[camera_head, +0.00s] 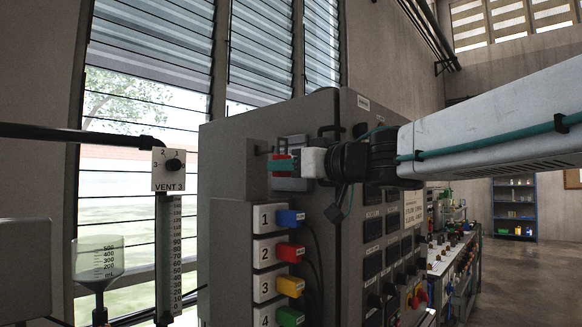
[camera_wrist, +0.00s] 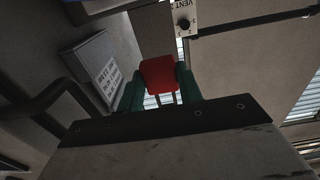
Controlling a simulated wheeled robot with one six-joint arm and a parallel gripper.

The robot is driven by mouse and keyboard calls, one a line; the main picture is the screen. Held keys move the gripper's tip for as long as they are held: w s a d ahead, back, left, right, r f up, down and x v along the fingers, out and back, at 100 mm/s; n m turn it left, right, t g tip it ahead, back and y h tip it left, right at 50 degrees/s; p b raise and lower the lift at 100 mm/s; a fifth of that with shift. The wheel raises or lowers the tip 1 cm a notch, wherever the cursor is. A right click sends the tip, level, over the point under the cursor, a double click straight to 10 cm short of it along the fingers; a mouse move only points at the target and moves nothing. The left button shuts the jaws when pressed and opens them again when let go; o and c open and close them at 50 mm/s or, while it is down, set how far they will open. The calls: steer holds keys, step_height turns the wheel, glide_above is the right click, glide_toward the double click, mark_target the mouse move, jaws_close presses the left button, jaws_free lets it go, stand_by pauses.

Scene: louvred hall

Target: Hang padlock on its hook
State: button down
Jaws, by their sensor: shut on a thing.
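The padlock has a red body and shows in the wrist view (camera_wrist: 160,75) between the teal fingers of my gripper (camera_wrist: 159,90). In the head view only a small red part of the padlock (camera_head: 281,156) shows beside the teal fingertips (camera_head: 281,166). My gripper is shut on the padlock. It is held in the air in front of the upper left part of the grey cabinet, near a small grey box. A thin dark bracket (camera_head: 257,150) by that box may be the hook; I cannot tell for sure.
The grey cabinet (camera_head: 225,200) carries numbered blocks with blue, red, yellow and green plugs (camera_head: 290,254) below my gripper. A VENT 3 dial (camera_head: 168,169) on a post and a funnel (camera_head: 98,260) stand at left. A cluttered bench (camera_head: 450,260) stretches away at right.

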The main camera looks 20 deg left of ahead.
steer(key=shift+x, duration=2.45)
steer(key=shift+f, duration=0.35)
steer(key=shift+f, duration=0.3)
steer(key=c, duration=0.9)
jaws_free()
steer(key=shift+o, duration=0.2)
steer(key=shift+d, duration=0.1)
steer(key=shift+v, duration=3.45)
